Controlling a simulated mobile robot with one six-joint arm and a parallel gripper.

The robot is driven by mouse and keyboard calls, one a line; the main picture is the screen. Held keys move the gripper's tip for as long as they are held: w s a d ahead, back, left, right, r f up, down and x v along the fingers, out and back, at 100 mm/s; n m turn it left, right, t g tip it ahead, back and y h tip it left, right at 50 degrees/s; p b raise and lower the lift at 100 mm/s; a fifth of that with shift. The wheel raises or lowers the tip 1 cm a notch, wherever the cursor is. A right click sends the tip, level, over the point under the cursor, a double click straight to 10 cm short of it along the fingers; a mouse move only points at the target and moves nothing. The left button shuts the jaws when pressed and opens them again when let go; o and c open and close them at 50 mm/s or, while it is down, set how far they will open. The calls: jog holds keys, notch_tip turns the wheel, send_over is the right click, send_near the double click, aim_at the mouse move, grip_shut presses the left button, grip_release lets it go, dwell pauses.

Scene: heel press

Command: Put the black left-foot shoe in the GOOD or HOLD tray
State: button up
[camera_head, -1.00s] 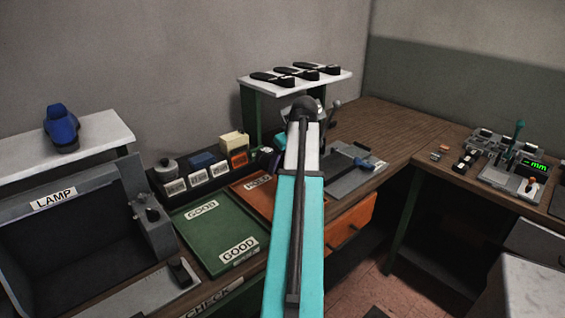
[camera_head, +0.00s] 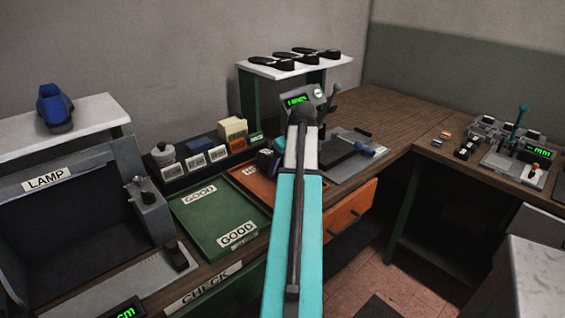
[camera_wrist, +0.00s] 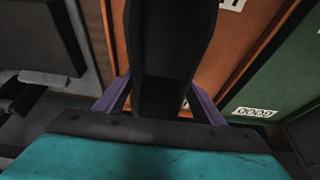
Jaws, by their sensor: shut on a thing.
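In the wrist view my gripper (camera_wrist: 160,100) is shut on a black shoe (camera_wrist: 172,45), with a purple finger on each side. Which foot it is for cannot be told. The shoe is above the orange HOLD tray (camera_wrist: 245,62); the gap beneath it is unclear. The green GOOD tray (camera_wrist: 292,75) lies to its right. In the head view the GOOD tray (camera_head: 222,220) is left of the HOLD tray (camera_head: 288,190). My arm covers part of the HOLD tray and most of the gripper and shoe there.
A lamp box (camera_head: 75,215) stands left of the trays, and a label rack (camera_head: 200,158) behind them. A press-like device (camera_head: 345,155) is right of the HOLD tray. Several black pieces lie on a white shelf (camera_head: 262,70) behind. A blue shoe (camera_head: 55,108) sits on the left shelf.

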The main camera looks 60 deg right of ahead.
jog(key=shift+f, duration=0.45)
jog(key=shift+f, duration=0.45)
jog(key=shift+c, duration=0.2)
dwell(0.6)
jog(key=o, duration=1.6)
jog(key=shift+b+v, duration=0.85)
jog(key=shift+v, duration=6.1)
